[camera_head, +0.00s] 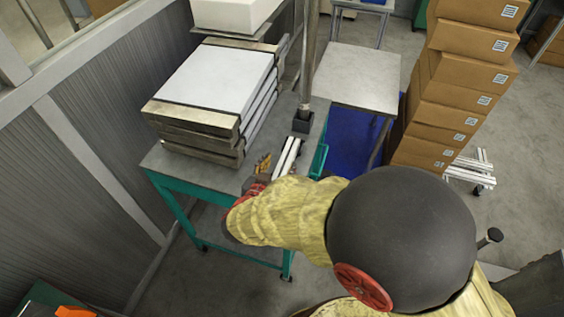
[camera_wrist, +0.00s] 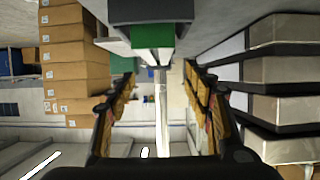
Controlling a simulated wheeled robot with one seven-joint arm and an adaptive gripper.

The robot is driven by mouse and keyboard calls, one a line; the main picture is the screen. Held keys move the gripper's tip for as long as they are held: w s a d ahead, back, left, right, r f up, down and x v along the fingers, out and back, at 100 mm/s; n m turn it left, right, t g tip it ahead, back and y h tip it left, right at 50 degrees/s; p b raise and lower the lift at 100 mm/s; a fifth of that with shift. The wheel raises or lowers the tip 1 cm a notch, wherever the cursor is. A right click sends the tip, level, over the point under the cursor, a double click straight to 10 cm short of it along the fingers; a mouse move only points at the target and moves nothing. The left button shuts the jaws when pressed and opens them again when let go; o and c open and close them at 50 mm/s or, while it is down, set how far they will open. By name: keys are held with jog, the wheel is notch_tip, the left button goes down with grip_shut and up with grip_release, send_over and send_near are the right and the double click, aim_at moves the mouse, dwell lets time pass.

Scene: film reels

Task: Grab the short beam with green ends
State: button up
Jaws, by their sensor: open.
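In the wrist view a green end face (camera_wrist: 152,34) with pale sides, apparently the end of the short beam, sits at top centre under a dark grey block. My gripper (camera_wrist: 160,76) is open, with a yellow-padded finger on each side. The green end is just beyond and above the fingertips, and nothing is clearly held. In the head view my gripper (camera_head: 264,164) is low over the table's right part, beside pale beams (camera_head: 288,156). My arm hides part of that spot, and I cannot make out green ends there.
A stack of white-topped panels (camera_head: 214,84) fills the left of the teal-framed table (camera_head: 165,162). A dark upright post (camera_head: 305,90) stands close behind the pale beams. Stacked cardboard boxes (camera_head: 455,82) and a small metal table (camera_head: 358,78) are to the right.

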aim_at(285, 161)
jog(key=b+x, duration=0.1)
jog(key=x, duration=0.1)
jog(key=shift+w+d+f, duration=0.15)
jog(key=shift+f, duration=0.15)
jog(key=w+f+b, duration=0.1)
jog(key=w+d+f+b, duration=0.1)
jog(key=shift+w+d+f, duration=0.2)
jog(key=shift+w+f, duration=0.2)
jog(key=shift+w+d+f+b, duration=0.1)
jog(key=shift+w+b, duration=0.2)
jog(key=shift+w, duration=0.15)
jog(key=shift+c, duration=0.3)
grip_shut()
